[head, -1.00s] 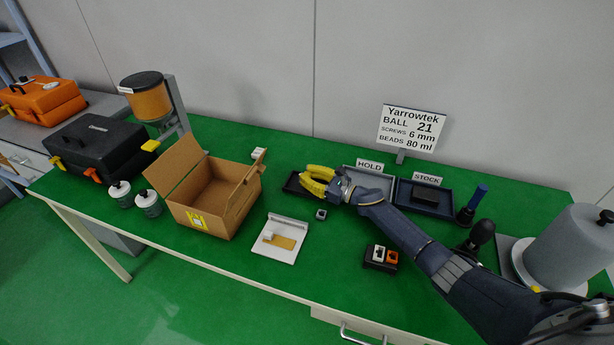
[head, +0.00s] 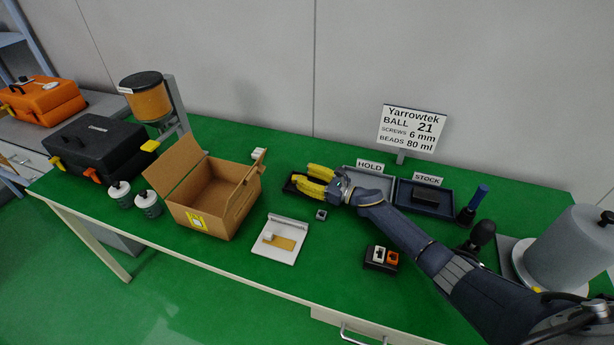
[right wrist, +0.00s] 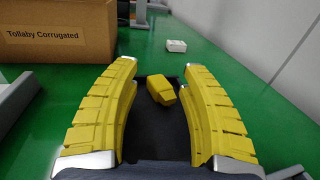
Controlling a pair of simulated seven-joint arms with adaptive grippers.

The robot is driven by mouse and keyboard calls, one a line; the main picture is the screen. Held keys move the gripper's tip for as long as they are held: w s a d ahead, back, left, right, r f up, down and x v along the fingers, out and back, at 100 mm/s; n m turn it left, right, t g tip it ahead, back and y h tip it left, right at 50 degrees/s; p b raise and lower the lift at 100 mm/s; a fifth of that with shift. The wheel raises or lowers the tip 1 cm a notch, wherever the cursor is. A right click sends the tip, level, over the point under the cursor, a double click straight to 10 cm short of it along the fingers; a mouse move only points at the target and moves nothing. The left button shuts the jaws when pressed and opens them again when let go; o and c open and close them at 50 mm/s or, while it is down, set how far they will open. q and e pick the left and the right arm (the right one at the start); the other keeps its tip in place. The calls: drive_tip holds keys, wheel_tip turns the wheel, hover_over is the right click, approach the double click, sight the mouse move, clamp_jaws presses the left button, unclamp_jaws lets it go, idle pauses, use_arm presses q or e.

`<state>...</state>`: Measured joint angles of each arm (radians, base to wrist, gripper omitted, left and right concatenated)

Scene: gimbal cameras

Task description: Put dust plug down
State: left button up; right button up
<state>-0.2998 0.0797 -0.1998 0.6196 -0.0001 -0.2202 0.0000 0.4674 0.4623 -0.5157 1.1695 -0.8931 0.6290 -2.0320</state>
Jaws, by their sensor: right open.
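The yellow dust plug (right wrist: 160,90) lies in a dark tray (right wrist: 150,122) in the right wrist view. My right gripper (right wrist: 158,85) is open, with one ribbed yellow finger on each side of the plug and a visible gap to both. In the head view, my right gripper (head: 313,181) is low over the small dark tray (head: 290,184) left of the HOLD tray; its fingers hide the plug there. My left gripper is not in view.
An open cardboard box (head: 213,195) stands left of the gripper. A white board (head: 280,240) and a small grey block (head: 321,215) lie in front. The HOLD tray (head: 378,176) and STOCK tray (head: 440,211) are to the right. A white block (right wrist: 176,46) lies beyond the dark tray.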

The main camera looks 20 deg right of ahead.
drive_tip(key=v, duration=1)
drive_tip(key=shift+s+d, duration=0.1)
drive_tip(key=shift+d, duration=0.05)
drive_tip(key=shift+v, duration=0.9)
drive_tip(key=shift+r, duration=0.1)
drive_tip(key=shift+r, duration=0.1)
